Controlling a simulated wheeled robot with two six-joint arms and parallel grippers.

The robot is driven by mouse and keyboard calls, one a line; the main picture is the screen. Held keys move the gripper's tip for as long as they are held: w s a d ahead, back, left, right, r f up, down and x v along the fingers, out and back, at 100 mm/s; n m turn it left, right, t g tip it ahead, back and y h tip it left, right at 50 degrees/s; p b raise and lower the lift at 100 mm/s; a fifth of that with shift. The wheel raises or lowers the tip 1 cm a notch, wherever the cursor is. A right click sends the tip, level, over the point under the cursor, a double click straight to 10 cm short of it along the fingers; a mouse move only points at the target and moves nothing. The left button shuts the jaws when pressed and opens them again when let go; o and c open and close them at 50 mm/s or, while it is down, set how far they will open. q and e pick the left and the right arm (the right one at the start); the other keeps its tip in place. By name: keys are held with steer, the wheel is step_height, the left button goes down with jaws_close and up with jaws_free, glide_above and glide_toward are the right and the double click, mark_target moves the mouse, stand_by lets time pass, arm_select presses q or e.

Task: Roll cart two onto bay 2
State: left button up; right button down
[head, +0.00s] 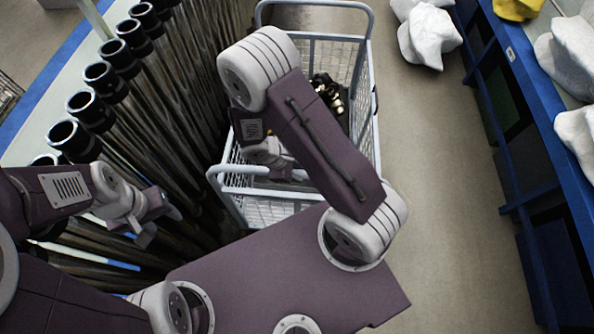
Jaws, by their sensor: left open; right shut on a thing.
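A wire-mesh cart (362,98) with a pale grey-blue tube frame stands ahead of me, partly hidden behind my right arm. No number is readable on it, so I cannot tell whether it is cart two. Its near push handle (233,169) faces me. My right gripper (298,176) is at this handle and shut on it; its fingertips are mostly hidden by my arm. My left gripper (150,232) is open and empty, left of the cart and close to the rack of tubes. I cannot make out a marking for bay 2.
Long dark pump tubes (160,110) stand in a rack along the left, close to the cart. Small black and pale items (327,92) lie in the cart. A blue shelf (497,110) with white sacks runs along the right. A white sack (430,38) lies on the floor. The floor (440,190) right of the cart is clear.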

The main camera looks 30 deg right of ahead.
stand_by(0.3)
steer(key=shift+s+a+f+b, duration=0.3)
steer(key=shift+s+b, duration=0.1)
steer(key=shift+b, duration=0.2)
steer(key=shift+s+a+r, duration=0.2)
steer(key=shift+s+r, duration=0.05)
steer(key=shift+s, duration=0.15)
steer(key=c, duration=1.1)
jaws_free()
steer(key=shift+w+d, duration=0.1)
steer(key=shift+w, duration=0.05)
steer(key=shift+r, duration=0.1)
steer(key=p+v, duration=0.1)
steer(key=v, duration=0.8)
